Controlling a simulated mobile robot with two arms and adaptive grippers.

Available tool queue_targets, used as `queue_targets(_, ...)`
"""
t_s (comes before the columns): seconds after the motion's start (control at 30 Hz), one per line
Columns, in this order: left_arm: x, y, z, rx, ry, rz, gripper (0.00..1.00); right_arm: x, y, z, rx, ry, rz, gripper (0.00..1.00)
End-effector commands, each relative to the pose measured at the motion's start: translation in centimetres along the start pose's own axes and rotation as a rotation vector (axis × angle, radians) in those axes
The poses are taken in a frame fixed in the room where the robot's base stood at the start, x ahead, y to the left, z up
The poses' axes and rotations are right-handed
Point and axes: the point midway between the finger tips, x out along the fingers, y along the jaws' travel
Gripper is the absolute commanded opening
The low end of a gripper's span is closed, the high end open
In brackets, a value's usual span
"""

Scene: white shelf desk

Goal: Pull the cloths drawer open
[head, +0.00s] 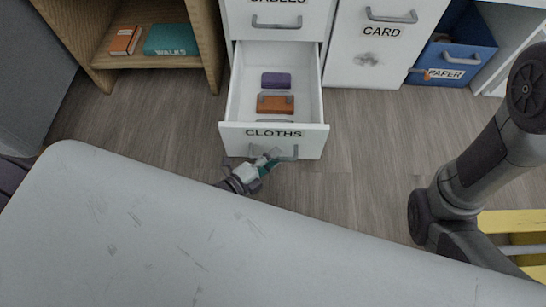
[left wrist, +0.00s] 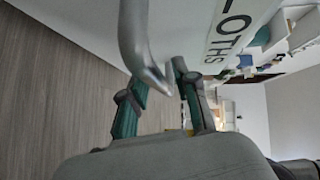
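The cloths drawer (head: 273,144), white with the label CLOTHS, stands pulled far out of the white cabinet in the head view. Its inside shows. Its grey bar handle (head: 289,153) is on the front below the label; it also shows in the left wrist view (left wrist: 134,35).
A purple item (head: 276,79) and an orange-brown one (head: 275,104) lie in the drawer. The card drawer (head: 345,60) is shut. A blue paper bin (head: 470,55) and a wooden shelf (head: 207,45) flank the cabinet. A grey table top (head: 180,240) fills the foreground.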

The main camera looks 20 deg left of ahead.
Motion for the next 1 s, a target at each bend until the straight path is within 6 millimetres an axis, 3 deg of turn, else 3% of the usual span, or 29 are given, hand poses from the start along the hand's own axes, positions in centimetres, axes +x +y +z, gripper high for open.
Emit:
queue_targets(0.3,-0.1,0.0,0.0,0.0,0.0,-0.001,0.39,0.3,0.0,-0.3,-0.003,0.014,-0.004,0.4)
queue_targets(0.43,-1.0,0.0,0.0,-0.001,-0.001,0.0,0.39,0.3,0.0,-0.3,-0.002,0.013,-0.003,0.4)
queue_targets(0.8,-8.4,0.1,0.0,-0.001,0.0,0.003,0.39,0.2,0.0,-0.3,-0.001,0.01,-0.003,0.4)
queue_targets(1.0,-11.2,0.1,0.0,0.0,0.0,0.002,0.39,0.2,0.0,-0.3,-0.001,0.009,-0.003,0.4)
